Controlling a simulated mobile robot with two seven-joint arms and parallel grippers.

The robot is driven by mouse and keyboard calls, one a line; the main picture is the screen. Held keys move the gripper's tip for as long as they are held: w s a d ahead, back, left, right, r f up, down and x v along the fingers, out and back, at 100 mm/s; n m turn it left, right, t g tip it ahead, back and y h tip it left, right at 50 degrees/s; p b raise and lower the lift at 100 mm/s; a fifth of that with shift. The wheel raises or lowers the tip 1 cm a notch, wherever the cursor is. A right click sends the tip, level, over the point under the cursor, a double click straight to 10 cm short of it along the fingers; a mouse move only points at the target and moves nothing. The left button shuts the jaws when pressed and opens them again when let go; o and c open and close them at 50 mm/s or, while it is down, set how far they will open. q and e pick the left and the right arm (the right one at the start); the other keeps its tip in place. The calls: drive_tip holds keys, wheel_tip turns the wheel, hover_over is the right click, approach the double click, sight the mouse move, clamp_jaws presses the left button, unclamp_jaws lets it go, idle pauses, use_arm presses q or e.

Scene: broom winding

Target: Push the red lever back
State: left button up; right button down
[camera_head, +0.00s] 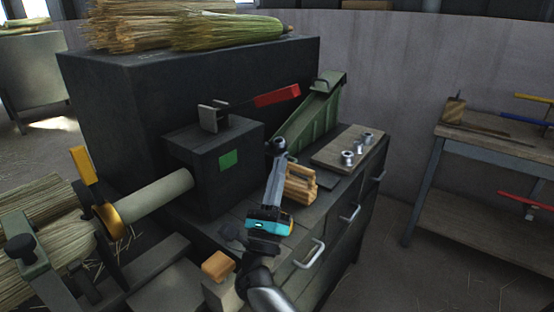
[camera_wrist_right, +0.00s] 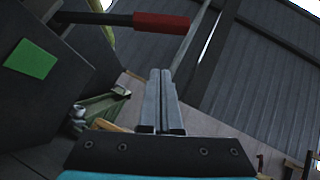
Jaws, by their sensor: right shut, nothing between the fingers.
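The red lever (camera_head: 277,96) is a dark bar with a red grip, mounted on top of the dark machine box (camera_head: 200,180) and pointing right. In the right wrist view the red grip (camera_wrist_right: 161,22) shows at the top, above and slightly left of the fingers. My right gripper (camera_head: 277,146) is shut and empty. In the head view it points up and stands below the red grip, apart from it. The same fingers show in the right wrist view (camera_wrist_right: 160,84), side by side and closed. My left gripper is not in view.
A green wedge-shaped stand (camera_head: 318,115) is right of the lever. A board with metal cups (camera_head: 348,150) and wooden blocks (camera_head: 300,187) lie on the bench. Broom straw (camera_head: 180,28) lies on the tall cabinet behind. A side table (camera_head: 490,145) stands right.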

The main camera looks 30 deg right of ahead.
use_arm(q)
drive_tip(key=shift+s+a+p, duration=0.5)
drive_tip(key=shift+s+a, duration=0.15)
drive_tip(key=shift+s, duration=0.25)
use_arm(e)
drive_tip(key=w+d+r, duration=0.3)
drive_tip(key=w+r, duration=0.2)
drive_tip(key=r, duration=0.3)
drive_tip(key=shift+w+d+r, duration=0.25)
drive_tip(key=shift+d+r, duration=0.05)
drive_tip(key=shift+r, duration=0.1)
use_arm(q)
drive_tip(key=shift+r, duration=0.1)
